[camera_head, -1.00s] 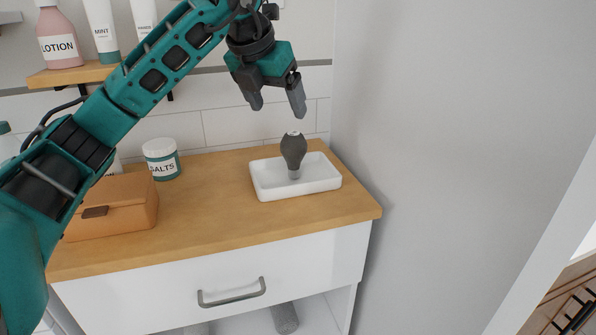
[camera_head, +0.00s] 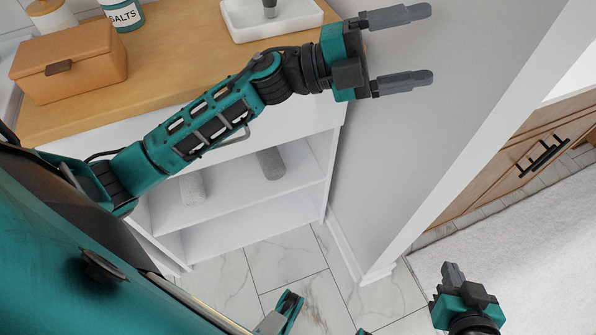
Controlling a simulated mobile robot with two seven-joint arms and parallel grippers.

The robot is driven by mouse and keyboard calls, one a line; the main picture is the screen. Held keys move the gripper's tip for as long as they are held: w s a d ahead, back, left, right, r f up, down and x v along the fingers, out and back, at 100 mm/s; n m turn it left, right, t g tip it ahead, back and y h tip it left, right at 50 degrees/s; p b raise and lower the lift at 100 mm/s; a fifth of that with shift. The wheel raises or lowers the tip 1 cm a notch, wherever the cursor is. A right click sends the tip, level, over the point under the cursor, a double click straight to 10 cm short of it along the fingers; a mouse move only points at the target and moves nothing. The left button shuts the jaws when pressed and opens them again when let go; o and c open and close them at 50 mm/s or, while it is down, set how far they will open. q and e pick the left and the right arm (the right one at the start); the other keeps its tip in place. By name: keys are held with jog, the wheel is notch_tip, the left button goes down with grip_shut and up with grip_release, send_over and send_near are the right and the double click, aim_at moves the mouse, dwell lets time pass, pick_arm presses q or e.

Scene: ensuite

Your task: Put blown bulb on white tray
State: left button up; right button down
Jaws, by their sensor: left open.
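The white tray (camera_head: 237,31) sits on the wooden counter at the top of the view, its far side cut off by the picture edge. The dark grey bulb (camera_head: 270,9) stands upright in the tray. Only its narrow lower end shows. My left gripper (camera_head: 430,45) is open and empty, with its fingers pointing right. It is to the right of the tray and bulb, apart from both, in front of the grey wall. My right gripper (camera_head: 453,273) is low at the right, far from the counter. Whether its fingers are apart is unclear.
An orange-brown box (camera_head: 85,80) and a salts jar (camera_head: 123,13) stand on the counter's left. The grey wall (camera_head: 400,150) bounds the counter's right side. Tiled floor (camera_head: 290,270) shows below.

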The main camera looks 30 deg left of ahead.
pick_arm(q)
jog(key=s+a+f+n+t+y, duration=0.1)
jog(key=a+f+n+t+y, duration=0.3)
jog(key=f+n+y, duration=0.45)
jog(key=s+a+f+n+t+y, duration=0.1)
jog(key=a+f+n+t+y, duration=0.4)
jog(key=f+n, duration=0.6)
jog(key=s+f+n+g+y, duration=0.3)
jog(key=s+f+n+g, duration=0.3)
jog(key=s+f, duration=0.4)
jog(key=shift+s+f+n+g, duration=0.35)
jog(key=shift+s+f+g, duration=0.05)
jog(key=shift+f+g, duration=0.1)
jog(key=shift+r+y, duration=0.1)
jog(key=shift+y, duration=0.15)
